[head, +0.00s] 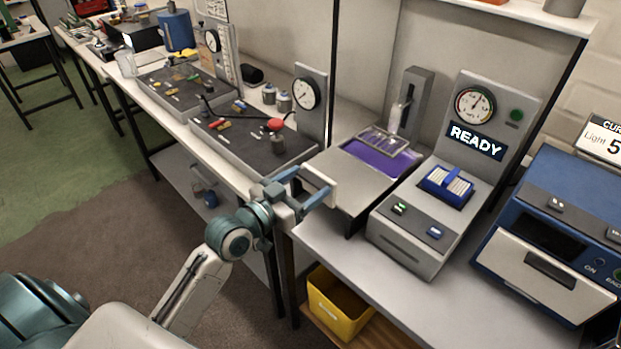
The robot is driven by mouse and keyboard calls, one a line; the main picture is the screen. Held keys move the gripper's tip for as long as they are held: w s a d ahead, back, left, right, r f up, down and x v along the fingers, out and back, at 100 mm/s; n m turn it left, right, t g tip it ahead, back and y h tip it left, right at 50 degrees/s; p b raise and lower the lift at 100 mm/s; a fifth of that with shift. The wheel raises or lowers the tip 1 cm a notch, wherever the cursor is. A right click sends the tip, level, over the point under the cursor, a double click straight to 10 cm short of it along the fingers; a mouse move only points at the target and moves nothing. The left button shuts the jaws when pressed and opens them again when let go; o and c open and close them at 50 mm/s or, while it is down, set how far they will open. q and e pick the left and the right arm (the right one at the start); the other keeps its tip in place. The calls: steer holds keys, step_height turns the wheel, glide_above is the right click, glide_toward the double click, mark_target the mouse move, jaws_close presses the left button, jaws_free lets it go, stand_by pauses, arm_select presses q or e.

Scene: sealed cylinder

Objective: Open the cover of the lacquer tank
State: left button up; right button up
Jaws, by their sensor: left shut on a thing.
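The lacquer tank (412,158) stands on the bench in the middle, with purple lacquer (378,158) showing in its back part. A flat grey cover (355,190) lies over its front part. My left gripper (316,186) is at the cover's left front edge. Its blue fingers are shut on a pale piece there, which looks like the cover's handle; the fingers partly hide it. My right gripper is not in view.
A thin frame (384,142) hangs over the lacquer from a grey post (412,100). A grey machine (425,215) reading READY stands close on the right, and a blue machine (560,235) beyond it. Dark trays (255,140) lie on the left bench. A yellow bin (337,305) is below.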

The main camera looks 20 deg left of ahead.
arm_select(q)
steer(key=shift+w, duration=0.2)
steer(key=o, duration=1.4)
steer(key=shift+s, duration=0.1)
steer(key=shift+s+a+f, duration=0.1)
steer(key=shift+s, duration=0.15)
steer(key=p+v, duration=0.3)
steer(key=v, duration=0.7)
steer(key=shift+s+p, duration=0.1)
steer(key=shift+p, duration=0.3)
